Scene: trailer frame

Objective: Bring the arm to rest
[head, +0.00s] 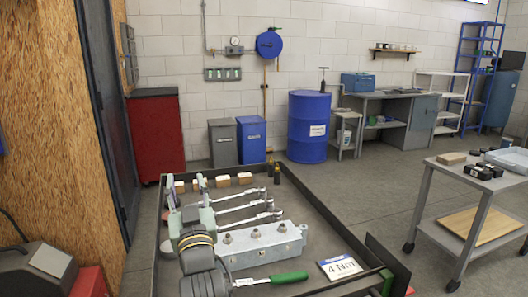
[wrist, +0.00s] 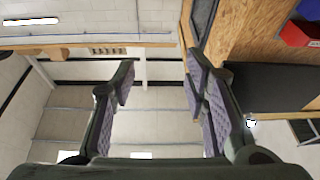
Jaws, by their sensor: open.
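My gripper (head: 185,189) is at the left of the head view, with its two fingers apart and pointing up and away. It appears in front of the dark-edged trailer frame (head: 323,215). In the wrist view my gripper (wrist: 158,62) is open, with lilac pads facing each other and nothing between them. My arm's wrist hides part of the frame's left side. I cannot tell the gripper's exact height above the frame.
Beside my gripper lie several wrenches (head: 245,208), a metal beam with bolts (head: 262,245), a green-handled tool (head: 288,277) and a 4 Nm sign (head: 341,267). Wooden blocks (head: 245,178) line the back. A grey cart (head: 497,181) stands right. The floor between is clear.

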